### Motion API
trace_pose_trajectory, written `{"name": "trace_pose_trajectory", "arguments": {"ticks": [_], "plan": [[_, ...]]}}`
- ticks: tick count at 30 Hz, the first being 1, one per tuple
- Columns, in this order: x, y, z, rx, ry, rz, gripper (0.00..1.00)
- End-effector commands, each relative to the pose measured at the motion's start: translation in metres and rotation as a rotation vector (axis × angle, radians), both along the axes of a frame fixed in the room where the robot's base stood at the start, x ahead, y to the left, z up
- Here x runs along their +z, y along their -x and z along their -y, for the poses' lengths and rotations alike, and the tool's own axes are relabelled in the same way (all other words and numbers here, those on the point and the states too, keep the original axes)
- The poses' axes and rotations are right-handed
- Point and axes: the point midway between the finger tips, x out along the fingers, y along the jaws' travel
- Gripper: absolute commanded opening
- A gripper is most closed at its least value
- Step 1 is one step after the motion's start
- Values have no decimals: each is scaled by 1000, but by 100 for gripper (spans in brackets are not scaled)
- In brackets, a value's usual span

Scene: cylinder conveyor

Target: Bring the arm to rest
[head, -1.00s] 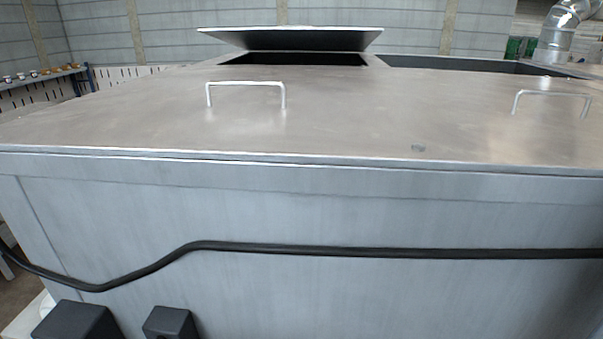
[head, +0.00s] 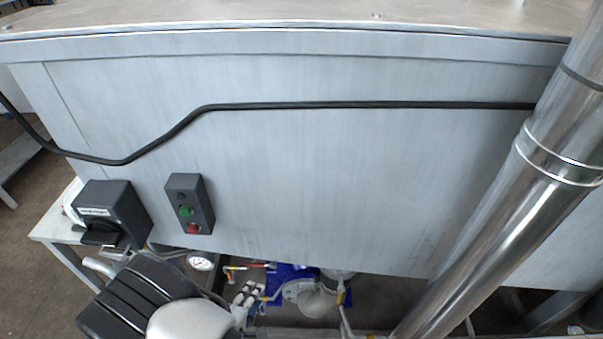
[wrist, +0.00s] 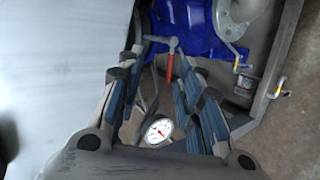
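My gripper (wrist: 163,68) points downward in the wrist view, its two blue-padded fingers spread apart with nothing held between them. A round white pressure gauge (wrist: 158,130) and a red-handled lever (wrist: 169,66) show in the gap beyond the fingers, and contact cannot be told. In the head view my gripper (head: 246,297) is small at the bottom, below the front of a large steel machine (head: 330,170). The white rounded part of my arm hides some of what lies there.
A black switch box (head: 112,212) and a control box (head: 190,204) with green and red buttons sit on the machine's front. A thick shiny pipe (head: 490,205) slants across the right.

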Motion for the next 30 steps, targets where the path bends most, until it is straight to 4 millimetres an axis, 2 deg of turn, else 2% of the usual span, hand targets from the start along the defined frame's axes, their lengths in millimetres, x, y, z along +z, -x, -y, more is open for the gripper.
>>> {"name": "trace_pose_trajectory", "arguments": {"ticks": [1,5,9,13,17,21,25,30], "plan": [[19,-10,8,-47,-5,6,34],[67,-31,39,-187,-7,7,34],[132,-46,93,-392,-24,-18,34],[187,-43,149,-582,-66,-71,34],[233,-25,199,-748,-138,-142,34],[272,6,243,-895,-251,-224,34],[300,41,272,-993,-389,-296,34],[329,86,290,-1057,-606,-360,34]]}}
